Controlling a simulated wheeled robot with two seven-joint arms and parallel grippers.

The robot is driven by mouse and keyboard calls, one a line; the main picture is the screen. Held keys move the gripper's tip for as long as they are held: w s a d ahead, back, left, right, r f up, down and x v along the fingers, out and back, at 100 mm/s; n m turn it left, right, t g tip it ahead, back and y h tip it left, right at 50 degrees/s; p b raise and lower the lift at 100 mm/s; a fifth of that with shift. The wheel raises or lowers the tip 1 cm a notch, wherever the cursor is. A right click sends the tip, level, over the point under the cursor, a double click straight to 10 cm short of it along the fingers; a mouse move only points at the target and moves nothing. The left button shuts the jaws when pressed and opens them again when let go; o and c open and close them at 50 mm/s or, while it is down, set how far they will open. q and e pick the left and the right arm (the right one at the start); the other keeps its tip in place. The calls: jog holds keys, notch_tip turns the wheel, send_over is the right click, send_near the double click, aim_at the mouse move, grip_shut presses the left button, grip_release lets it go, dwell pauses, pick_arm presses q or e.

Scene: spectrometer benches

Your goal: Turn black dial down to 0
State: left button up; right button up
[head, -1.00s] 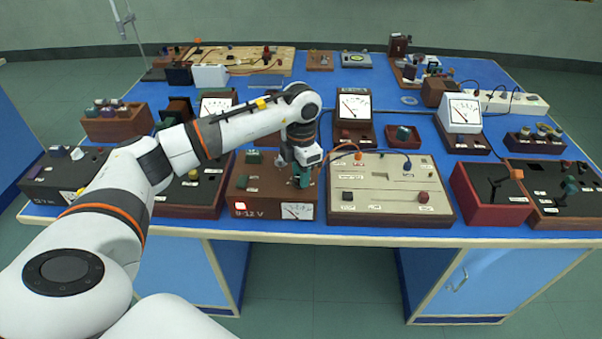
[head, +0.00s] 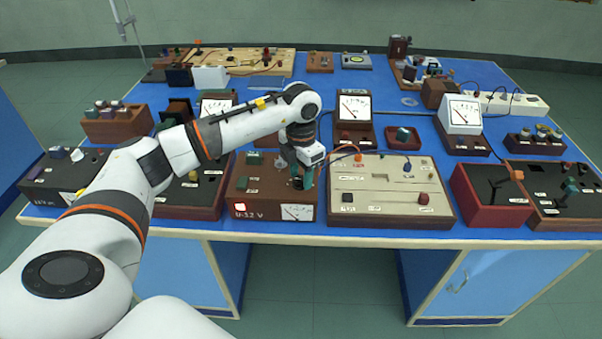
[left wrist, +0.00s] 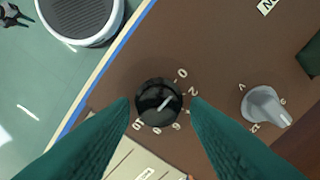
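The black dial (left wrist: 158,103) sits on the brown top of the power box (left wrist: 215,45) in the left wrist view, ringed by white numbers. Its light pointer line aims to the upper right, roughly toward the 2. In the head view, the dial (head: 297,184) is at the front right of the box marked 0-12 V (head: 246,190). My left gripper (head: 302,180) is over it, with teal fingers apart. In the left wrist view the fingers (left wrist: 160,100) stand either side of the dial, with small gaps. My right gripper is out of view.
A grey pointer knob (left wrist: 265,106) stands beside the dial on the same box. A meter (head: 297,212) is on the box's front. The table's front edge is near.

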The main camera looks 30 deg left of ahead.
aim_at(301, 178)
pick_arm(q)
jog(key=shift+o, duration=0.4)
jog(key=shift+r, duration=0.3)
notch_tip(301, 178, up, 11)
jog(key=b, duration=0.1)
jog(key=shift+r+b, duration=0.2)
jog(key=shift+b, duration=0.1)
